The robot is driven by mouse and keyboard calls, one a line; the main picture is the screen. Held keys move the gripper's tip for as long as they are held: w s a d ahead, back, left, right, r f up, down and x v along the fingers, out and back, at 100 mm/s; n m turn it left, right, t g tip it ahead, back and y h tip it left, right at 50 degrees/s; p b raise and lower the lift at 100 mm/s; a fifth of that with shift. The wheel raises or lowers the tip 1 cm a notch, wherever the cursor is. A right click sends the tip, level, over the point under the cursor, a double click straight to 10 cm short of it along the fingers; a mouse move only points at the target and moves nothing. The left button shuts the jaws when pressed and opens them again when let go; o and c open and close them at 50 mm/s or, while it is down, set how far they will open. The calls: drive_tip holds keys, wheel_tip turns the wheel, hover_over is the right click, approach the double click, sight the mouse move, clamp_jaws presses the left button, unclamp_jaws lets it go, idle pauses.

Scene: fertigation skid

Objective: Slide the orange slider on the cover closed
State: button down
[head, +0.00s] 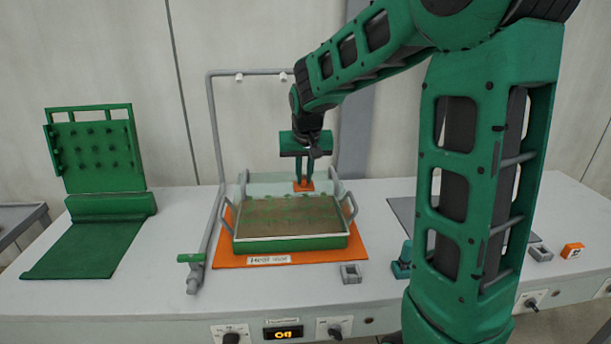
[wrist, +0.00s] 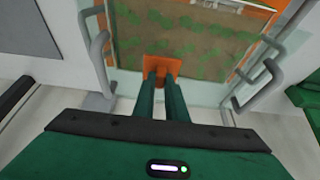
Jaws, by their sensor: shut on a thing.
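The orange slider (head: 303,186) sits at the back edge of the clear cover (head: 262,186) on the green-rimmed tray (head: 290,243). My gripper (head: 305,180) reaches down from above with its green fingers shut on the slider. In the wrist view the fingertips of my gripper (wrist: 161,78) meet the orange slider (wrist: 160,66), which lies near the middle of the cover's edge. The fingers hide part of the slider. Brown and green material shows through the cover.
The tray stands on an orange mat (head: 225,256). Grey handles (head: 350,205) rise at its sides. A grey pipe frame (head: 213,150) stands left and behind. A green rack (head: 100,150) is at far left. A small grey block (head: 351,273) lies in front.

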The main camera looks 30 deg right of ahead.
drive_tip(key=c, duration=1.8)
unclamp_jaws()
drive_tip(key=shift+o, duration=0.2)
drive_tip(key=v, duration=1)
drive_tip(key=shift+r, duration=0.3)
drive_tip(key=shift+a, duration=0.1)
drive_tip(key=s+d+f+g, duration=0.1)
drive_tip(key=s+f, duration=0.3)
drive_tip(key=s, duration=0.7)
drive_tip(key=s+d+f+m+g+y, duration=0.1)
drive_tip(key=s+f, duration=0.3)
drive_tip(key=s, duration=0.6)
drive_tip(key=s+d+f+g+y, duration=0.1)
drive_tip(key=s+f, duration=0.4)
drive_tip(key=s, duration=0.6)
drive_tip(key=shift+s+d+g, duration=0.3)
drive_tip(key=shift+g, duration=0.2)
